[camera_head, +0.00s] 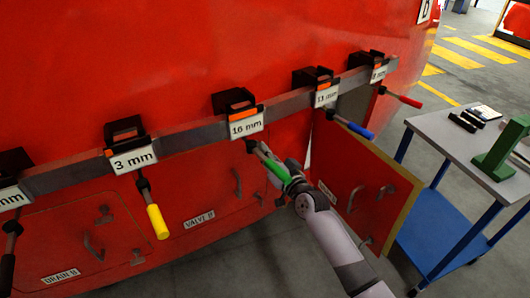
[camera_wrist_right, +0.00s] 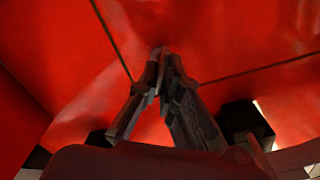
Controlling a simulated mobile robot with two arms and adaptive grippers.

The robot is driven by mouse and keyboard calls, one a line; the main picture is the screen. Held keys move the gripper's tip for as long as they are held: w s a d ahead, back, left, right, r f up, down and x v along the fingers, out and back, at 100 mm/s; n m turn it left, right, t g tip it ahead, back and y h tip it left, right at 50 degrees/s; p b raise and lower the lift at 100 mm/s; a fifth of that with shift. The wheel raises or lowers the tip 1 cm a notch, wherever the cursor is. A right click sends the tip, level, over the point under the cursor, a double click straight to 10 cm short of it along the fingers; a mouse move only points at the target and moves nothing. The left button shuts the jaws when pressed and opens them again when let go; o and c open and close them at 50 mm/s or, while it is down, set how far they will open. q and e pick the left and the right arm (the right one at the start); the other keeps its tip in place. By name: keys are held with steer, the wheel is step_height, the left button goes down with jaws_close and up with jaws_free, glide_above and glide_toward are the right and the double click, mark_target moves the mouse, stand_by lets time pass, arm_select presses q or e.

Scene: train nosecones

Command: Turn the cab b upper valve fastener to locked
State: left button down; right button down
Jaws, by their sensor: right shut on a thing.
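My right gripper (camera_head: 282,190) is at the right side of the red panel labelled VALVE B (camera_head: 199,219), partly hidden by the green clamp handle (camera_head: 274,168). In the right wrist view its dark fingers (camera_wrist_right: 160,62) come together at their tips on a small greyish piece (camera_wrist_right: 158,50) against the red panel, beside a seam. This piece looks like the valve fastener, but it is mostly covered by the fingers and its turn angle cannot be told. A dark curved handle (camera_head: 238,182) shows left of the gripper. My left gripper is not in view.
A grey rail (camera_head: 190,137) carries several clamps with hanging coloured handles above the panels. An open red door (camera_head: 370,190) stands right of my forearm. A blue-legged cart (camera_head: 455,150) holds a green object (camera_head: 500,150). Bare floor lies below.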

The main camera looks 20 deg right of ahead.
steer(key=m, duration=1.1)
steer(key=shift+d+f, duration=0.15)
steer(key=shift+f, duration=0.05)
steer(key=shift+m, duration=0.3)
steer(key=c, duration=1.8)
jaws_free()
steer(key=shift+s, duration=0.1)
steer(key=v, duration=1.1)
steer(key=shift+s+d, duration=0.1)
steer(key=shift+s, duration=0.3)
